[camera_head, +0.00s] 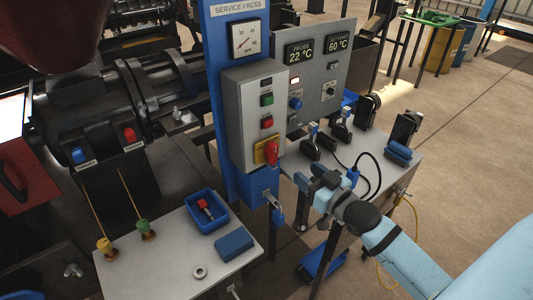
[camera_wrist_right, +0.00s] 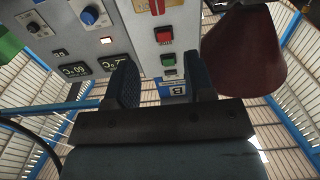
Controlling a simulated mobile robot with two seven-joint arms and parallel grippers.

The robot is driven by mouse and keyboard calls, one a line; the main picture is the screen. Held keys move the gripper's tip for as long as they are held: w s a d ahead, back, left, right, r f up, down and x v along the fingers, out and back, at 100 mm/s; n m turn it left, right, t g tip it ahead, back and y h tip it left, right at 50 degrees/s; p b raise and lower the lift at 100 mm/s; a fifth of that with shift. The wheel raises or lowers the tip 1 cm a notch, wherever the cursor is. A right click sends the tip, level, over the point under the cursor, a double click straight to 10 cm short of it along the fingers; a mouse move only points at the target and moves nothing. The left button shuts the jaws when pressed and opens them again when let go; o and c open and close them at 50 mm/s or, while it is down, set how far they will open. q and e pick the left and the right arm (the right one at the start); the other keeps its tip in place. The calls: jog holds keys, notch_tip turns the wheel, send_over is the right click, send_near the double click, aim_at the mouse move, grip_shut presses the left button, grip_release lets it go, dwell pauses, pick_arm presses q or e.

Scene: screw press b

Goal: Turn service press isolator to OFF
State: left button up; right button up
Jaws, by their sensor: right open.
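The service press isolator (camera_head: 270,153) is a red handle on a yellow plate, low on the front of the grey control box (camera_head: 239,110). Its handle looks roughly upright; I cannot read its markings. In the right wrist view, which is upside down, the isolator (camera_wrist_right: 156,6) is cut off by the top edge. My right gripper (camera_head: 303,198) is open and empty, below and to the right of the isolator, apart from it. Its two dark fingers (camera_wrist_right: 162,78) stand wide apart in the right wrist view. My left gripper is not in view.
Above the isolator are a red button (camera_head: 267,123) and a green button (camera_head: 267,99). The grey side table (camera_head: 375,182) carries black clamps. A front table holds a blue tray (camera_head: 222,220). A dark red cone (camera_wrist_right: 236,48) is close in the wrist view.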

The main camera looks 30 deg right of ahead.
aim_at(276, 147)
jog(key=w, duration=1.2)
jog(key=shift+w+a+p, duration=0.2)
jog(key=shift+a+p, duration=0.1)
jog(key=shift+p, duration=0.1)
jog(key=shift+w+a, duration=0.1)
jog(key=shift+w, duration=0.55)
grip_shut()
